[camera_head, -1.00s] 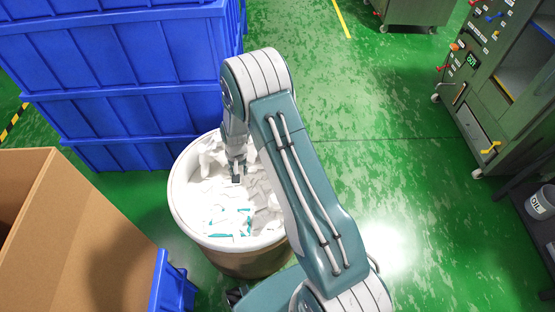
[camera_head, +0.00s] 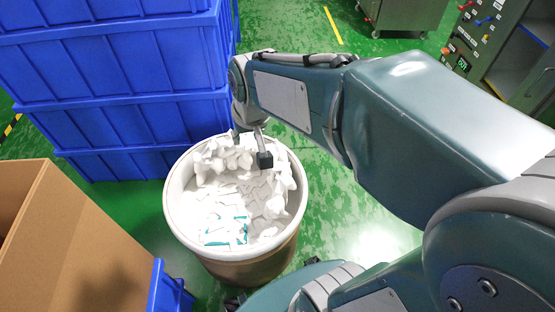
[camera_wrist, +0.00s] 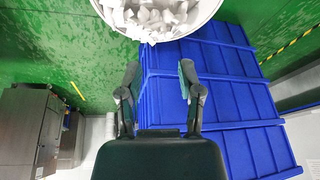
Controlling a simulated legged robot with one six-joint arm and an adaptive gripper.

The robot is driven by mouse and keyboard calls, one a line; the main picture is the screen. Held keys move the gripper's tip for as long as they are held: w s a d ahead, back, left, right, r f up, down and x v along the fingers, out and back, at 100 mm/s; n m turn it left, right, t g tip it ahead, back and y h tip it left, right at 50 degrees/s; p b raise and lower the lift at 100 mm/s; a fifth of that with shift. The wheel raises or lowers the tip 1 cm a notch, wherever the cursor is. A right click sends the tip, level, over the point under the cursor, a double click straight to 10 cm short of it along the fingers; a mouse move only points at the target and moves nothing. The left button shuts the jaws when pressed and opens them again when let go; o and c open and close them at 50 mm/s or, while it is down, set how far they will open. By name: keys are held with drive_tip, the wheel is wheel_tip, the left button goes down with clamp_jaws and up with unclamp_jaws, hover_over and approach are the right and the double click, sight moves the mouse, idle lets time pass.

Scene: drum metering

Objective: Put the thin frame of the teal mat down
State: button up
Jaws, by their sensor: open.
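The drum (camera_head: 176,221) has a white rim and brown sides and stands in front of the blue crates. Thin teal strips (camera_head: 213,243), which look like the frame of the teal mat, lie among white pieces near the drum's front inner side, partly hidden. My gripper (camera_head: 251,149) is open and empty over the back part of the drum, apart from the teal strips. In the wrist view, my gripper (camera_wrist: 159,73) has its fingers spread with nothing between them, and the drum (camera_wrist: 213,12) is at the top edge.
Stacked blue crates (camera_head: 120,80) stand behind and left of the drum. An open cardboard box (camera_head: 75,245) is at the lower left, beside a blue bin (camera_head: 168,292). Grey cabinets stand at the upper right. Green floor is clear behind the drum.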

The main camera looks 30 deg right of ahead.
drive_tip(key=s+r+n+t, duration=0.1)
drive_tip(key=s+r, duration=0.3)
drive_tip(key=s, duration=0.8)
drive_tip(key=shift+s+d+r+t, duration=0.15)
drive_tip(key=shift+s+d+t, duration=0.1)
drive_tip(key=shift+d+t, duration=0.2)
